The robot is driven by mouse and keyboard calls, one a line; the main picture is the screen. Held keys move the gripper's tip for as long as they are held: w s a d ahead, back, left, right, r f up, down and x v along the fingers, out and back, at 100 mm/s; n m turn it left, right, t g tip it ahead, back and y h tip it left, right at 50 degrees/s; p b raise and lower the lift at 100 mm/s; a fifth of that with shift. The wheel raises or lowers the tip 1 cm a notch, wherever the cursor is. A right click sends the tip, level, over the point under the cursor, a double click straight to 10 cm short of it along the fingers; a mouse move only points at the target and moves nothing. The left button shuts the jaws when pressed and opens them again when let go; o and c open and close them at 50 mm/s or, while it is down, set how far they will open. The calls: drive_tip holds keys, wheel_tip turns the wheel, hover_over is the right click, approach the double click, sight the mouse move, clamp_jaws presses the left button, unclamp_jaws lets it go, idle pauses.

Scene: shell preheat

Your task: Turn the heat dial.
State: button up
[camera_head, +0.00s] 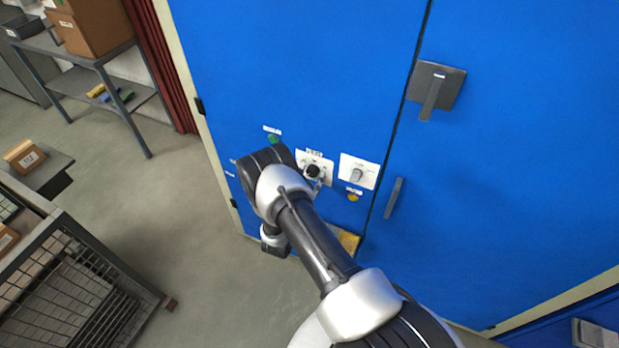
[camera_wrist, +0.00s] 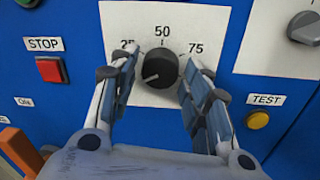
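The heat dial is a round black knob (camera_wrist: 160,70) on a white plate marked 25, 50 and 75 in the wrist view. A small light mark on the knob points to the lower left. My gripper (camera_wrist: 160,92) is open, with one blue-padded finger on each side of the knob. Gaps show between both fingers and the knob. In the head view the knob (camera_head: 312,171) sits on the blue cabinet front, just beyond my wrist, which partly hides its plate. My fingertips are hard to make out there.
A red STOP button (camera_wrist: 51,70) is left of the dial, and a yellow TEST button (camera_wrist: 257,120) is at lower right. A second plate with a grey switch (camera_head: 357,175) is to the right. A dark door handle (camera_head: 394,198) stands out from the cabinet. The floor at left is partly clear.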

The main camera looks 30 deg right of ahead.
drive_tip(key=c, duration=0.7)
drive_tip(key=shift+c, duration=0.2)
drive_tip(key=shift+f+m+b, duration=0.1)
drive_tip(key=shift+m+b, duration=0.2)
drive_tip(key=shift+m, duration=0.1)
drive_tip(key=shift+m+b, duration=0.45)
drive_tip(key=shift+m, duration=0.15)
drive_tip(key=m+b, duration=0.3)
drive_tip(key=m, duration=0.1)
drive_tip(key=shift+w+a+f, duration=0.1)
drive_tip(key=m+b, duration=0.3)
drive_tip(key=m, duration=0.3)
drive_tip(key=shift+h, duration=0.4)
drive_tip(key=o, duration=1.1)
drive_tip(key=shift+r, duration=0.2)
drive_tip(key=shift+c, duration=0.2)
